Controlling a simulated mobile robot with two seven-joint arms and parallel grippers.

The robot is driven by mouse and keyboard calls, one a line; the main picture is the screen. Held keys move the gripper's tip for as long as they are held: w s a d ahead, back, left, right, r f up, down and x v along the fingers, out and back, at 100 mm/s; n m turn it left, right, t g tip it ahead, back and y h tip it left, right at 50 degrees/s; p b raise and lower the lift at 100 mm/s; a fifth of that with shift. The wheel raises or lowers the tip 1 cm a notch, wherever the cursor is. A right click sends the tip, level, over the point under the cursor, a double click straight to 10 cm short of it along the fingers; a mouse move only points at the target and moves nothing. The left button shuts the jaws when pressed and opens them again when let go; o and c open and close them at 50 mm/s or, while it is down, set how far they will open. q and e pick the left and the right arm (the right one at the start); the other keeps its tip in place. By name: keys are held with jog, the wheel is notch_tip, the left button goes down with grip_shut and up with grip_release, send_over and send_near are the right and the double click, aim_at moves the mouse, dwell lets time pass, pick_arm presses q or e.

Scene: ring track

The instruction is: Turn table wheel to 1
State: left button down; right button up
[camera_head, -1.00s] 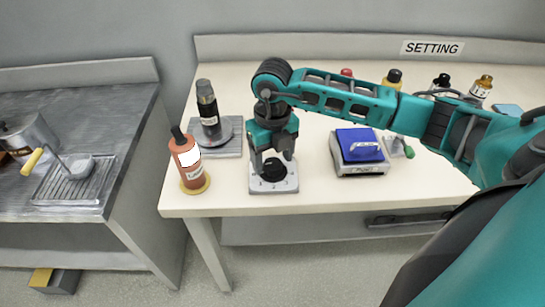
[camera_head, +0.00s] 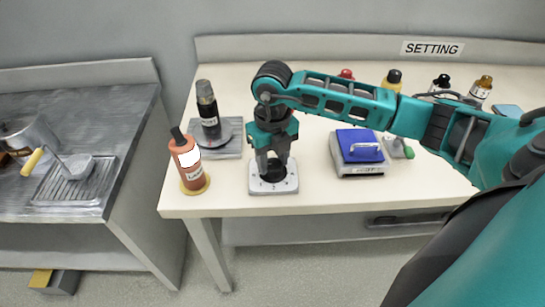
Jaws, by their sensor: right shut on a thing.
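The table wheel is a black knob (camera_head: 274,172) on a pale grey plate (camera_head: 273,188) with small marks, near the front edge of the cream table. The marks are too small to read. My right gripper (camera_head: 273,170) points down over the plate, with its fingers on either side of the knob, shut on it. The fingers hide part of the knob, so its pointing direction cannot be told. My left gripper is not in view.
An orange bottle (camera_head: 187,162) stands left of the plate. Behind it, a dark cylinder (camera_head: 208,108) stands on a grey base. A blue-topped box (camera_head: 359,148) sits to the right. Several small bottles line the back, below a SETTING sign (camera_head: 432,48). A grey side counter (camera_head: 70,150) is at left.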

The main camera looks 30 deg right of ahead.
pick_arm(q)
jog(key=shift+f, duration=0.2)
pick_arm(e)
jog(key=shift+n, duration=0.4)
jog(key=n+b, duration=0.2)
jog(key=n, duration=0.1)
jog(key=shift+n+b, duration=0.6)
jog(key=shift+n, duration=1.1)
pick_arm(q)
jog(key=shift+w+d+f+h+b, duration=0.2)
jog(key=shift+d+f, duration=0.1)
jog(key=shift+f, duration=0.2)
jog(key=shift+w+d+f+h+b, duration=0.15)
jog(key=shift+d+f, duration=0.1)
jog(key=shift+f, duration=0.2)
pick_arm(e)
jog(key=shift+n, duration=0.3)
jog(key=o, duration=1.1)
jog(key=shift+c, duration=0.2)
jog(key=shift+r, duration=0.1)
